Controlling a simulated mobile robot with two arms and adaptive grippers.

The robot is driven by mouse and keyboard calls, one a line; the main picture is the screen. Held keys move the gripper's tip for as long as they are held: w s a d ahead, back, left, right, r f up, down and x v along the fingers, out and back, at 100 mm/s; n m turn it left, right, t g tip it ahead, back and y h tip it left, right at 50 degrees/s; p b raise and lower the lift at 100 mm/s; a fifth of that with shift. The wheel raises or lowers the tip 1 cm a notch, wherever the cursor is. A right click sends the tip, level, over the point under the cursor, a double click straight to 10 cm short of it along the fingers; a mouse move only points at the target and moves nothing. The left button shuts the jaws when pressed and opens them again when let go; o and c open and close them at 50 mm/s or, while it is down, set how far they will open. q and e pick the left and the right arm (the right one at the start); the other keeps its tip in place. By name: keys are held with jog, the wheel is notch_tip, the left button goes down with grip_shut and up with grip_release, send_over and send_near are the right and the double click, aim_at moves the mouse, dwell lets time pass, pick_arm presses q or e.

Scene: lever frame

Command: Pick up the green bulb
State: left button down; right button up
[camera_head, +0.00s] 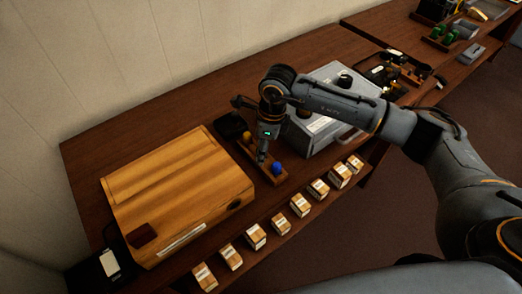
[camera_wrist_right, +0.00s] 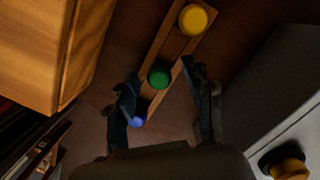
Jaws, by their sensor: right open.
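The green bulb (camera_wrist_right: 159,78) sits in a narrow wooden rack (camera_wrist_right: 174,43) between a yellow bulb (camera_wrist_right: 193,20) and a blue bulb (camera_wrist_right: 137,121). My right gripper (camera_wrist_right: 160,76) is open, with one finger on each side of the green bulb in the wrist view; I cannot tell how far above it the tips are. In the head view the right gripper (camera_head: 262,156) points down over the rack and hides the green bulb. The blue bulb (camera_head: 277,168) shows at the near end, and the yellow bulb (camera_head: 247,137) shows behind the gripper. My left gripper is not in view.
A large wooden box (camera_head: 175,190) stands left of the rack, and a grey metal case (camera_head: 340,85) stands close on its right. Several small labelled blocks (camera_head: 256,236) line the table's front edge. A black item (camera_head: 229,126) lies behind the rack.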

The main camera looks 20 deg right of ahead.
jog(key=c, duration=1)
jog(key=shift+c, duration=0.2)
